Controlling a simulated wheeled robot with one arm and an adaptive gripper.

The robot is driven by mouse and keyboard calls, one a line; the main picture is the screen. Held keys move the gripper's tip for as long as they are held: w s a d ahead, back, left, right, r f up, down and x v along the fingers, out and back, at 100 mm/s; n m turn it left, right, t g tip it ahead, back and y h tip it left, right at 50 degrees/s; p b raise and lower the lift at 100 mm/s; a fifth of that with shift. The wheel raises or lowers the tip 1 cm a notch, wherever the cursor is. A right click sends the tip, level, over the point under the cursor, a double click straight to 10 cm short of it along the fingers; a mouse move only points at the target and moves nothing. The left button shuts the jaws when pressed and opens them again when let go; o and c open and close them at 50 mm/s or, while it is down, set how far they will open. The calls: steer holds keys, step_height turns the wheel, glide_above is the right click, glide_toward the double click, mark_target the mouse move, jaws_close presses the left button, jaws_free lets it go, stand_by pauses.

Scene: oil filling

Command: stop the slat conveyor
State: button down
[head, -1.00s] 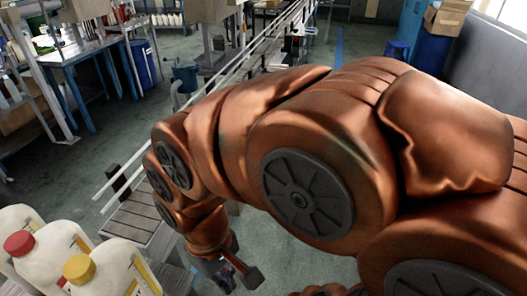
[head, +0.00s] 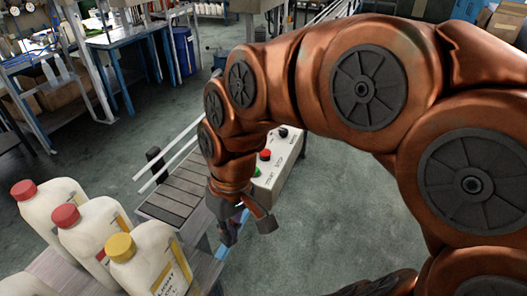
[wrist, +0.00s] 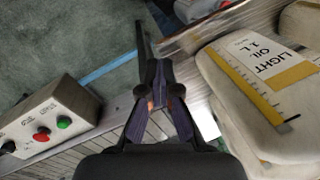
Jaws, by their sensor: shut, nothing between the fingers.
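The control box (head: 284,163) is pale, with a green button (head: 257,172), a red button (head: 265,154) and a black knob (head: 283,132) in a row. It stands beside the slat conveyor (head: 172,200), partly hidden behind my arm. In the wrist view the box (wrist: 62,98) is at the left, with the red button (wrist: 41,134) between the green one (wrist: 64,122) and the black knob (wrist: 8,147). My gripper (head: 240,228) is shut and empty, pointing down near the conveyor, in front of the box and apart from the buttons. Its dark fingers also show mid-frame in the wrist view (wrist: 157,85).
Several white oil jugs with red or yellow caps (head: 140,258) stand at the lower left. In the wrist view a jug labelled LIGHT OIL (wrist: 265,75) is close on the right. Guard rails (head: 170,150) run along the conveyor. Floor right of the box is clear.

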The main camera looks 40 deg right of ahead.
steer(key=w+d+r+t+y, duration=0.2)
steer(key=w+r, duration=0.1)
steer(key=w, duration=0.8)
steer(key=m+t+y+b, duration=0.1)
steer(key=m+t+y, duration=0.15)
steer(key=t, duration=0.35)
glide_above(267, 152)
steer(key=f, duration=0.2)
steer(key=shift+m+h, duration=0.35)
steer(key=shift+h, duration=0.1)
step_height(267, 152, down, 8)
steer(key=shift+r+b, duration=0.1)
steer(key=shift+b, duration=0.65)
steer(key=shift+f+b, duration=0.45)
steer(key=shift+f, duration=0.05)
